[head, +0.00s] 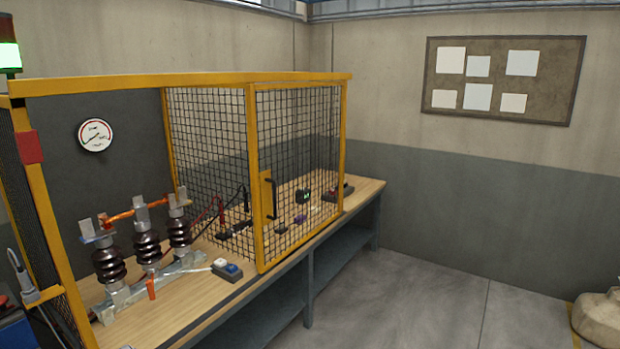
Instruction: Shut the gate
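The gate (297,170) is a yellow-framed black mesh panel at the right part of the cage front. It has a black handle (272,198) on a yellow plate near its left edge. The cage front to the left of the gate is open, up to the yellow left post (50,215), so the gate stands open. Through the opening I see the isolator, with brown ribbed insulators (147,248) and an orange bar across the top. My gripper is not in view.
The wooden bench (165,325) carries the cage. A small blue-and-white-buttoned box (227,270) lies near the bench's front edge, left of the gate. A red block (29,147) sits on the left post. Grey floor (430,300) is clear at right; a beige sack (600,318) lies far right.

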